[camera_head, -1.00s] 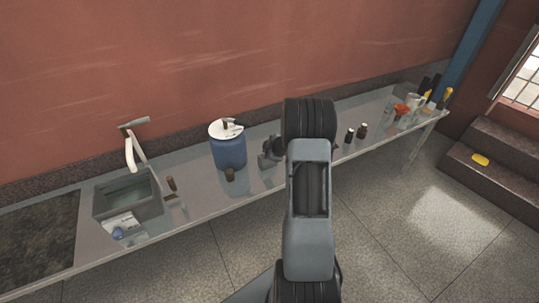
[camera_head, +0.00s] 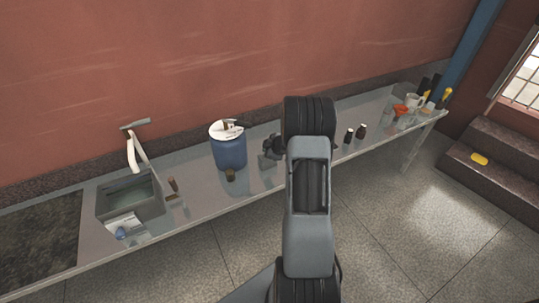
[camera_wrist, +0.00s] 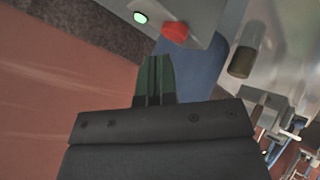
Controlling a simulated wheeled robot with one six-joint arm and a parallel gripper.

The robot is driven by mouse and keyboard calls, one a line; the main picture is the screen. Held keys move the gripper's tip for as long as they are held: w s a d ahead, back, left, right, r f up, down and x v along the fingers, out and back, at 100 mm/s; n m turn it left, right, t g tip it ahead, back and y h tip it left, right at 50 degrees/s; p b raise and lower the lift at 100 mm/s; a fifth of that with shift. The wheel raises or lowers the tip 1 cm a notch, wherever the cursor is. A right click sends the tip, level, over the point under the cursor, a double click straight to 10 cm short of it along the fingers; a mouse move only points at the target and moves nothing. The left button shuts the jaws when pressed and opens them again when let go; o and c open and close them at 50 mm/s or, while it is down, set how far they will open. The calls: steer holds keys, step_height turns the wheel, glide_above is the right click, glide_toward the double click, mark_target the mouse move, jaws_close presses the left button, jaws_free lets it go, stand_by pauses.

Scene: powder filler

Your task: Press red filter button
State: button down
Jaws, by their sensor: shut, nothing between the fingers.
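The red button (camera_wrist: 174,32) shows in the wrist view, on a grey surface (camera_wrist: 197,14) near the top middle. A lit green button or lamp (camera_wrist: 140,17) sits to its left. My gripper (camera_wrist: 158,62) is shut and empty, with its green fingertips together just below the red button in the picture. A small gap shows between the tips and the button; I cannot tell the depth between them. In the head view my arm hides my gripper, and the red button cannot be made out there.
The long grey bench (camera_head: 200,207) runs along the red wall (camera_head: 200,60). On it stand a blue drum (camera_head: 229,153), a small brown jar (camera_head: 231,175), a grey basin (camera_head: 129,197) and two dark bottles (camera_head: 355,135). Several small items crowd the right end.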

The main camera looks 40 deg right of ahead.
steer(key=shift+r+p, duration=3)
steer(key=shift+p, duration=0.35)
steer(key=shift+f, duration=0.1)
